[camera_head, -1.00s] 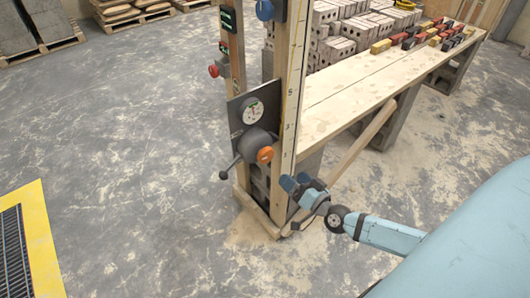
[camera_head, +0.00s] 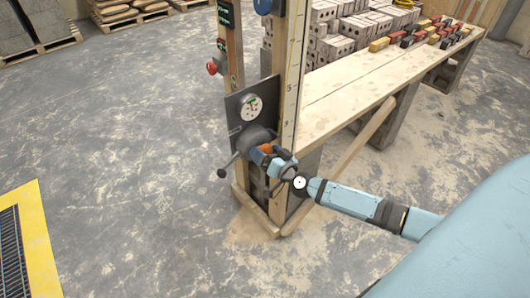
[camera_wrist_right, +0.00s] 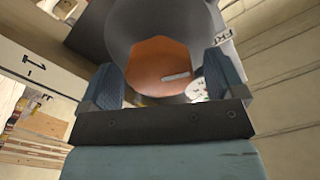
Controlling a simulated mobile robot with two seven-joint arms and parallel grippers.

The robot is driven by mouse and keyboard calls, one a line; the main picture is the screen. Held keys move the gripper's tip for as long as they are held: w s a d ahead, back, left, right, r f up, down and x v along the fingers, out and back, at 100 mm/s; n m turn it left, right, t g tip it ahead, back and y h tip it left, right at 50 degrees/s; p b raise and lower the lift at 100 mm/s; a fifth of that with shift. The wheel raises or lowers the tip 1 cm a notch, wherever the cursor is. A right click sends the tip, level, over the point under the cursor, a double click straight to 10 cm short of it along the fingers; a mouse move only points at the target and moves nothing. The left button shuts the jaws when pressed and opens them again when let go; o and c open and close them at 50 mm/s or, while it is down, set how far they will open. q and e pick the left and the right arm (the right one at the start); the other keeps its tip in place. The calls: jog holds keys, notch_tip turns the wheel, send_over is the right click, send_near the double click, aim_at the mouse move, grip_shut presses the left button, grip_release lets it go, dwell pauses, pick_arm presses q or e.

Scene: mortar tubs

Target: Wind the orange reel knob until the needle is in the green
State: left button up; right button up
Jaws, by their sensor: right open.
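The orange reel knob (camera_head: 266,148) sits on the grey reel housing (camera_head: 254,137) below a white dial (camera_head: 250,108) on a dark plate. The dial shows green and red marks, but the needle's reading is too small to tell. My right gripper (camera_head: 270,157) is at the knob and partly covers it. In the right wrist view the orange knob (camera_wrist_right: 160,65) with a pale mark lies between the two blue fingers of my right gripper (camera_wrist_right: 170,80), which stand open on either side of it. Gaps show beside the knob. My left gripper is not in view.
A crank handle with a dark ball (camera_head: 222,173) sticks out left of the housing. A wooden post with a scale (camera_head: 292,80) stands just right of the knob. A long plank bench (camera_head: 350,80) runs to the back right.

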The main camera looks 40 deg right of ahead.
jog(key=shift+w, duration=0.4)
jog(key=c, duration=0.9)
jog(key=shift+m, duration=2.4)
jog(key=shift+c, duration=0.2)
jog(key=o, duration=0.9)
jog(key=shift+o, duration=0.2)
jog(key=shift+s, duration=0.15)
jog(key=s+d, duration=0.1)
jog(key=s, duration=1.2)
jog(key=shift+s+p, duration=0.3)
jog(key=shift+p, duration=0.1)
